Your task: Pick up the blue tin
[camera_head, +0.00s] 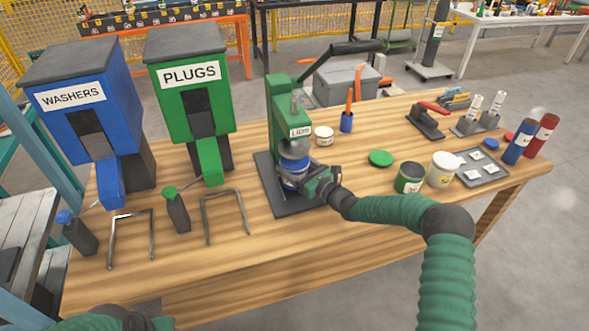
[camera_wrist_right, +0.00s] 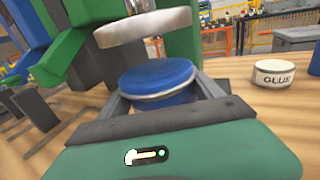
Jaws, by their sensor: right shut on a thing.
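The blue tin (camera_head: 292,178) stands under the head of the green press (camera_head: 285,115), on the press's dark base plate. In the right wrist view the tin (camera_wrist_right: 158,80) shows a blue lid with a pale rim, and the press's round metal disc (camera_wrist_right: 143,26) hangs above it, apart from the lid. My right gripper (camera_head: 308,183) reaches in from the right and is shut on the tin; in the wrist view its fingers (camera_wrist_right: 163,103) lie on either side of it. Part of the tin is hidden behind the gripper in the head view. My left arm shows only slightly at the bottom left, its gripper out of sight.
The glue tub (camera_head: 323,136) and a blue cup (camera_head: 346,122) stand right of the press. A green tin (camera_head: 409,178), a white tub (camera_head: 444,169) and a grey tray (camera_head: 482,168) lie farther right. The washers (camera_head: 85,110) and plugs (camera_head: 190,90) dispensers stand left.

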